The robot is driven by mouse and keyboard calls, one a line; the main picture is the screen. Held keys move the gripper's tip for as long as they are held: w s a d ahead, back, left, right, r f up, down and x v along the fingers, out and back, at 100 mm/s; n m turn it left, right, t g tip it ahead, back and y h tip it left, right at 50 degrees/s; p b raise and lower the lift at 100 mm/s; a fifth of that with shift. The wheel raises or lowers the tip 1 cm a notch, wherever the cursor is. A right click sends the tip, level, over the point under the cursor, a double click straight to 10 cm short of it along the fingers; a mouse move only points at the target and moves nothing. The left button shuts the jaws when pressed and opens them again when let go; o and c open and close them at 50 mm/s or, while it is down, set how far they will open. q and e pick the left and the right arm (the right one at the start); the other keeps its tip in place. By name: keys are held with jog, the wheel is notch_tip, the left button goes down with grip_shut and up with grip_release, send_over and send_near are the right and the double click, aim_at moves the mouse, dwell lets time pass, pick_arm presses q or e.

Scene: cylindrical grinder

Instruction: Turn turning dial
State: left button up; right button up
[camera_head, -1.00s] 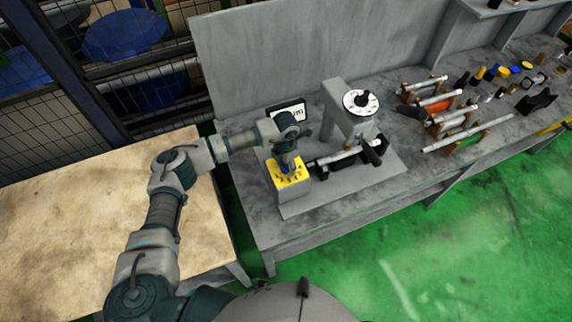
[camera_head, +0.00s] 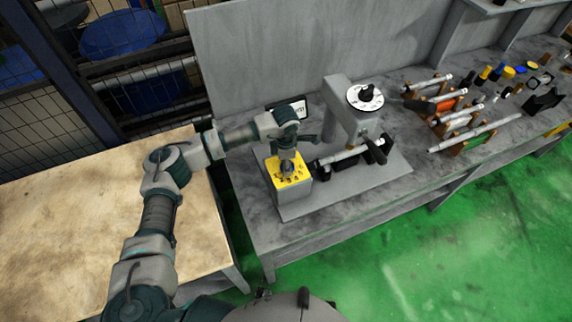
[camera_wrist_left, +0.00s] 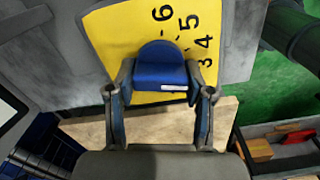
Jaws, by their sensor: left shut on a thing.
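The turning dial is a blue knob (camera_wrist_left: 162,68) on a yellow plate with black numbers (camera_wrist_left: 115,35), which include 3, 4, 5 and 6. A short white mark shows on the knob's near edge. In the head view the yellow plate (camera_head: 299,177) tops a grey block at the left end of the grinder. My left gripper (camera_head: 287,166) reaches down over the plate and mostly hides the knob there. In the left wrist view its two fingers (camera_wrist_left: 160,78) are shut on the knob, one on each side. My right gripper is not in view.
The grinder's grey base (camera_head: 350,185) carries a cylindrical bar, a dark handle and a round white dial (camera_head: 366,97). Racks with bars (camera_head: 462,115) fill the bench to the right. A wooden table (camera_head: 60,220) is at left.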

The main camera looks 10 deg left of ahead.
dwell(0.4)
pick_arm(q)
jog(key=o, duration=1.1)
jog(key=shift+w, duration=0.1)
notch_tip(320, 180, up, 12)
jog(key=shift+f, duration=0.1)
